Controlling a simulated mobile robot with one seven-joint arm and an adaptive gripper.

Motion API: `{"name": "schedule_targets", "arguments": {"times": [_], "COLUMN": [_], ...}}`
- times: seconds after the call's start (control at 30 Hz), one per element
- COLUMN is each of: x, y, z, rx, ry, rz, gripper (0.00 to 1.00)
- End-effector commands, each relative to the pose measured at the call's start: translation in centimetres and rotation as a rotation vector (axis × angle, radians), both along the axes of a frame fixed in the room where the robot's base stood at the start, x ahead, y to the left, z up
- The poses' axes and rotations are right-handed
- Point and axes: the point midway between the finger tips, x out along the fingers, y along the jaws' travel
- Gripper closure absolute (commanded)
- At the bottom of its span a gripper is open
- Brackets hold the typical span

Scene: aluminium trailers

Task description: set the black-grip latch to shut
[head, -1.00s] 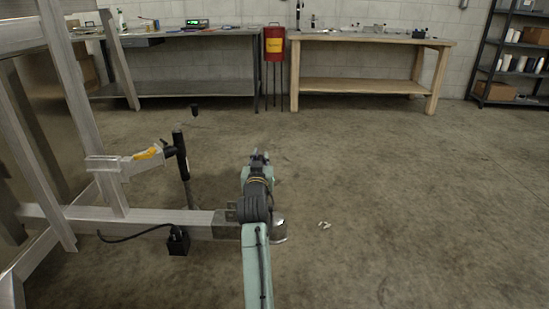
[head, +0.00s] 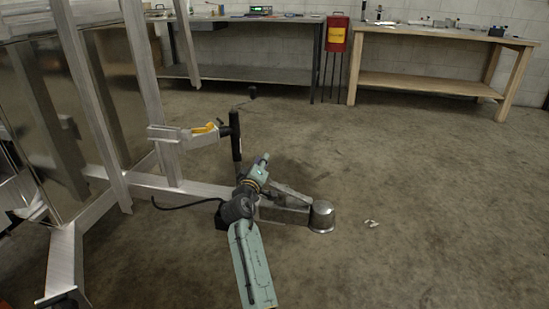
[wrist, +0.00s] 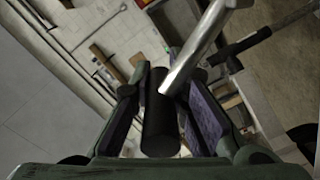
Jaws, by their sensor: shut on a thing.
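The black grip (wrist: 160,122) of the latch is a dark cylinder between the two fingers of my gripper (wrist: 168,115) in the wrist view. The fingers are closed around it. A bare metal rod (wrist: 198,48) shows beside the grip, running to the upper right. In the head view my gripper (head: 263,160) is above the trailer's drawbar, just right of the black jack post (head: 236,135). The silver coupler (head: 320,214) is at the drawbar's end, right of my gripper. The grip is not distinguishable in the head view, and the latch's exact position cannot be told.
The aluminium trailer frame (head: 143,90) stands at left. A black cable hangs near the drawbar. The floor at right is mostly clear.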

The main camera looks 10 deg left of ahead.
Motion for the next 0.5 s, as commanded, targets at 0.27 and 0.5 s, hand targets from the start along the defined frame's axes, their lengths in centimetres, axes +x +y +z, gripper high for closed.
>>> {"name": "schedule_targets", "arguments": {"times": [0.27,0.5], "x": [-0.2,-0.2], "y": [2.3,3.0], "z": [-4.6,-6.8], "rx": [-0.220,-0.342], "ry": [0.006,0.006], "rz": [-0.001,-0.002], "gripper": [1.00,1.00]}}
